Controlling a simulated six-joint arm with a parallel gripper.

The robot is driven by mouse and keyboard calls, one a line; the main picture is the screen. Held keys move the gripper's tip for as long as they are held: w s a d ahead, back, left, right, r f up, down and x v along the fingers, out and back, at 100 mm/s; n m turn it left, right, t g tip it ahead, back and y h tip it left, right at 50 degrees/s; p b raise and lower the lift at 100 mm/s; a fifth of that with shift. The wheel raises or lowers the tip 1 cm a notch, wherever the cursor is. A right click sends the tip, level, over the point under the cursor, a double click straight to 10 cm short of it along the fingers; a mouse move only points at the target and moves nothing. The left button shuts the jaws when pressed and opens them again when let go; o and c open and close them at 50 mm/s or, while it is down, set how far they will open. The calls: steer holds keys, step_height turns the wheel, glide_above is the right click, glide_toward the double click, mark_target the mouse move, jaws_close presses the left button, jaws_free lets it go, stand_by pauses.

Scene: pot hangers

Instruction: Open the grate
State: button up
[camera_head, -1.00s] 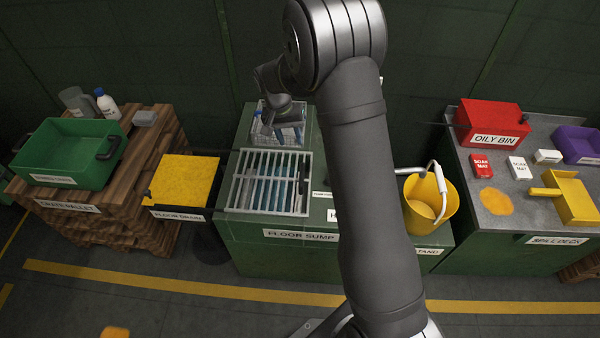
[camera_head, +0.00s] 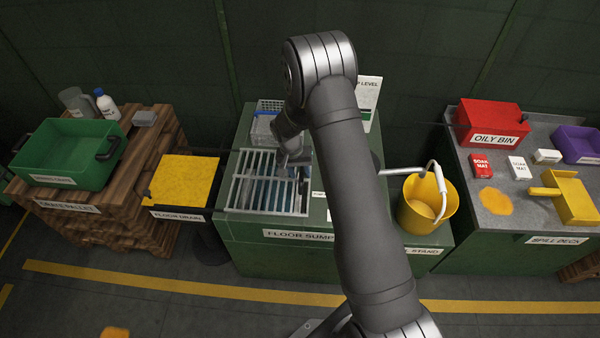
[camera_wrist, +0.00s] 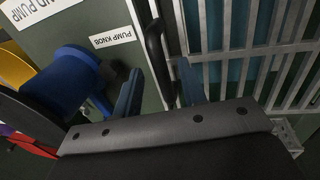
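The grate (camera_head: 262,180) is a pale metal grid of bars. It lies flat over the blue-lit opening in the top of the green floor sump cabinet. In the wrist view its bars (camera_wrist: 250,52) fill the right side. A dark bar handle (camera_wrist: 156,48) runs along the grate's edge nearest the pump knob label. My gripper (camera_head: 293,164) is low over the right part of the grate. In the wrist view its two blue-grey fingers (camera_wrist: 160,84) are spread, one on each side of the handle, with a visible gap to it. Finger contact cannot be seen.
A blue knob (camera_wrist: 68,78) stands left of my fingers. A wire basket (camera_head: 266,122) sits behind the grate. A yellow bucket (camera_head: 425,205) stands right of my arm. The yellow floor drain cover (camera_head: 184,182) lies left of the sump.

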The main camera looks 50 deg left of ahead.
steer(key=shift+f, duration=0.35)
steer(key=shift+c, duration=0.5)
jaws_close()
steer(key=s+a, duration=1.8)
steer(key=shift+a, duration=0.1)
steer(key=shift+o, duration=0.5)
jaws_free()
